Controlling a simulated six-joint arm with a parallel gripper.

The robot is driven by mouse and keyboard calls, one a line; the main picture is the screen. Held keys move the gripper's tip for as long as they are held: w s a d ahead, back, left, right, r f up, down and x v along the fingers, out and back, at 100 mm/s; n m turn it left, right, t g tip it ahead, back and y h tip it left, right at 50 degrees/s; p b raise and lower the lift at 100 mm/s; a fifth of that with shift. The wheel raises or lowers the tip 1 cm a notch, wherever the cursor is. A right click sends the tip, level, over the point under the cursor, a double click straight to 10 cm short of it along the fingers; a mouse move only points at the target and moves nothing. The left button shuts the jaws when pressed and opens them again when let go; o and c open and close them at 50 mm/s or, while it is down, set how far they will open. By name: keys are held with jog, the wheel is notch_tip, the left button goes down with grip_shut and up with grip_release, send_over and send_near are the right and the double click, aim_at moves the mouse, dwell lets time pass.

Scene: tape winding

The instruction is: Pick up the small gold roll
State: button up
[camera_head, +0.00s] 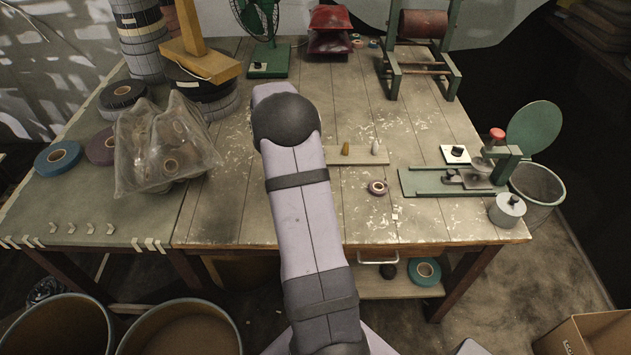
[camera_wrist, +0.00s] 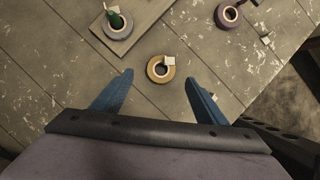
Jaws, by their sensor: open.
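The small gold roll (camera_wrist: 153,77) lies flat on the wooden table in the wrist view, with a pale tab at its upper right edge. In the head view I cannot see it; my arm covers the middle of the table. My gripper (camera_wrist: 159,77) is open, its two blue fingers spread wide. The roll appears between the fingertips in the picture, touching neither. How high the fingers are above the table I cannot tell.
A board (camera_wrist: 113,40) with a roll around a green peg (camera_wrist: 114,19) is at the upper left of the wrist view. A purplish roll (camera_wrist: 222,18) lies upper right; it also shows in the head view (camera_head: 370,190). A green-based device (camera_head: 425,183) stands right.

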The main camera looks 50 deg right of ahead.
jog(key=shift+p+x, duration=0.75)
jog(key=shift+x, duration=2.1)
jog(key=shift+a, duration=0.1)
jog(key=shift+s, duration=0.1)
jog(key=shift+c, duration=0.7)
jog(key=c, duration=1)
